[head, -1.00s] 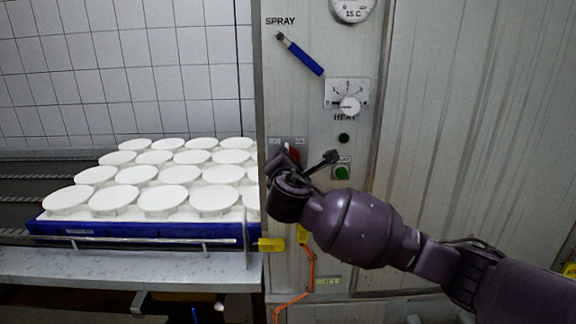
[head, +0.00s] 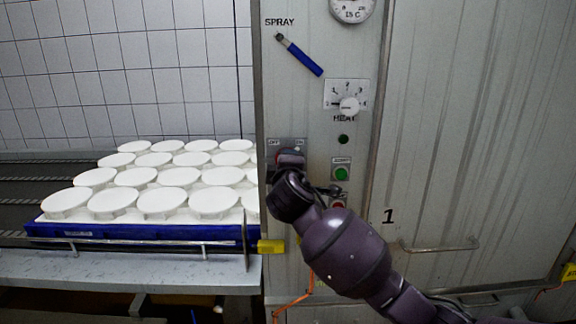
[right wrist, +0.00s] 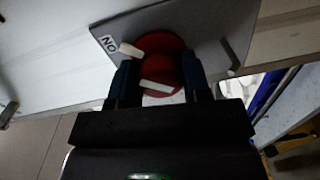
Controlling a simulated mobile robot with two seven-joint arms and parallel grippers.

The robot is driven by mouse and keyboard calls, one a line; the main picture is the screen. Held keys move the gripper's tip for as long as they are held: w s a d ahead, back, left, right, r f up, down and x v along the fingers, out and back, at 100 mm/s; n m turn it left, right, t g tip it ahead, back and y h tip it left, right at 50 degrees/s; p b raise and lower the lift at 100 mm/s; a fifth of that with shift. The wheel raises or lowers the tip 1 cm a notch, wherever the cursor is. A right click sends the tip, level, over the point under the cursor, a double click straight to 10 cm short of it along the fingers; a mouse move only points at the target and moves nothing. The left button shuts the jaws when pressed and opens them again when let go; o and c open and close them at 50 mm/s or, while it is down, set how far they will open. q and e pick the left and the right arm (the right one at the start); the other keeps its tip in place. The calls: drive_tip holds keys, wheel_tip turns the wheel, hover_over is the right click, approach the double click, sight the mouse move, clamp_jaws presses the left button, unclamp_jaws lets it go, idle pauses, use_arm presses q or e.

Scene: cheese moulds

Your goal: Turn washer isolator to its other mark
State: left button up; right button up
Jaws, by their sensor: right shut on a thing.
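The washer isolator is a red rotary knob (right wrist: 160,43) on a grey plate (head: 274,150) marked OFF and ON, low on the panel. In the right wrist view a white bar on the knob has one end beside the ON label (right wrist: 108,44). My right gripper (right wrist: 160,80) is shut on the knob, one finger on each side of it. In the head view my right gripper (head: 290,165) hides most of the knob. My left gripper is out of view.
A green button (head: 341,174) and a red button (head: 338,205) sit close to the right of my gripper. Above are the heat dial (head: 349,105) and blue spray lever (head: 304,58). A blue tray (head: 150,231) of white moulds stands left on the conveyor.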

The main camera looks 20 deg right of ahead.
drive_tip(key=shift+f+m, duration=0.1)
drive_tip(key=shift+m, duration=0.3)
drive_tip(key=o, duration=0.9)
drive_tip(key=b+v, duration=0.1)
drive_tip(key=v, duration=0.9)
drive_tip(key=shift+s+a, duration=0.15)
drive_tip(key=shift+s, duration=0.25)
